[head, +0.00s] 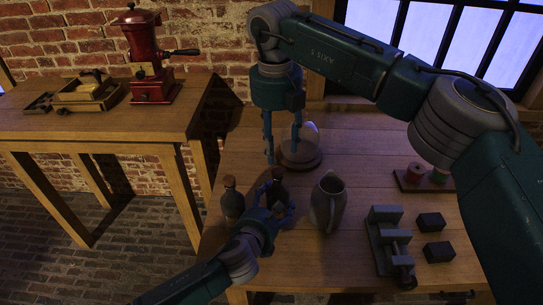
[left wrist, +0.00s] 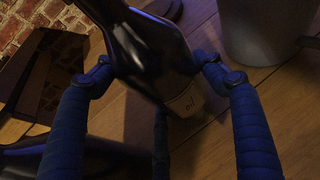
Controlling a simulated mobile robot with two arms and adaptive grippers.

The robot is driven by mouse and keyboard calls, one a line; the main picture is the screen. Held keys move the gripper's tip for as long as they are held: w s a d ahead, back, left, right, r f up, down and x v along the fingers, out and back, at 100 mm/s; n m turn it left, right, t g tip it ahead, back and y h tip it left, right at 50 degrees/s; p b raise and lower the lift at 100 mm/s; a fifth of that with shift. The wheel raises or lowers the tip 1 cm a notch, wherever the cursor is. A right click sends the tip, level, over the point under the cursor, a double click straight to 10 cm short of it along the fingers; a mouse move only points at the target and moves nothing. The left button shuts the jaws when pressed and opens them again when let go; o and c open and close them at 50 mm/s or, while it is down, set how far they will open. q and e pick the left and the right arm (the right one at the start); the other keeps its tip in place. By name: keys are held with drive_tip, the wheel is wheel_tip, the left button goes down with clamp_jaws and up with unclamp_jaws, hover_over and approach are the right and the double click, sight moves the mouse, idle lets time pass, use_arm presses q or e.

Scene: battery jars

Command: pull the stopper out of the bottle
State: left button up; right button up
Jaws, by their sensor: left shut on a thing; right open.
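A dark bottle (head: 279,190) stands on the right-hand table, with a brownish top (head: 277,173) that looks like its stopper. My left gripper (head: 274,203) is shut on this bottle from the front. The left wrist view shows the dark glass bottle (left wrist: 150,50) between the fingers, with a pale label that seems to read "oil"; its top is outside that view. My right gripper (head: 282,155) points down behind and above the bottle, open and empty, its fingers close to a glass dome. I cannot tell whether it touches the dome.
A second dark stoppered bottle (head: 232,205) stands just left. A grey jug (head: 328,203) stands right. The dome's round base (head: 301,158) is behind. A metal vise-like block (head: 388,238), two dark blocks and a spool rack (head: 412,183) lie right. A red grinder (head: 150,90) is on the other table.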

sight(277, 171)
use_arm(q)
drive_tip(key=shift+f, duration=0.1)
use_arm(e)
drive_tip(key=s+a+r+n+t+h, duration=0.1)
drive_tip(key=s+n+t, duration=0.1)
drive_tip(key=n, duration=1.4)
drive_tip(key=s+a+r+n+t, duration=0.1)
drive_tip(key=s+r+n+t, duration=0.15)
drive_tip(key=n, duration=1.35)
drive_tip(key=shift+g, duration=0.25)
drive_tip(key=x, duration=1.2)
drive_tip(key=shift+s+d+f, duration=0.1)
drive_tip(key=shift+d+f, duration=0.05)
drive_tip(key=shift+f, duration=0.2)
